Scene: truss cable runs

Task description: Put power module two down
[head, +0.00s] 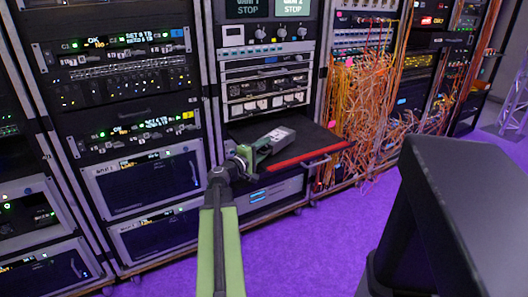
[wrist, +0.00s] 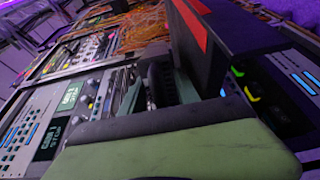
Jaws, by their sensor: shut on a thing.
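Power module two appears as a small grey block (head: 279,136) in the head view. My gripper (head: 262,147) is shut on its near end, and the block points away to the right. It is over the dark pull-out shelf (head: 309,137) with a red front strip; I cannot tell whether it touches the surface. In the wrist view my gripper's fingers (wrist: 157,88) are close around a dark body, partly hidden by the green gripper housing. The shelf shows as a dark panel with a red strip (wrist: 187,22) there. Any label on the module is unreadable.
Equipment racks (head: 128,110) stand to the left. A rack with a tangle of orange cables (head: 358,105) stands right of the shelf. The purple floor (head: 300,245) in front is clear. A large dark box shape (head: 465,210) fills the lower right.

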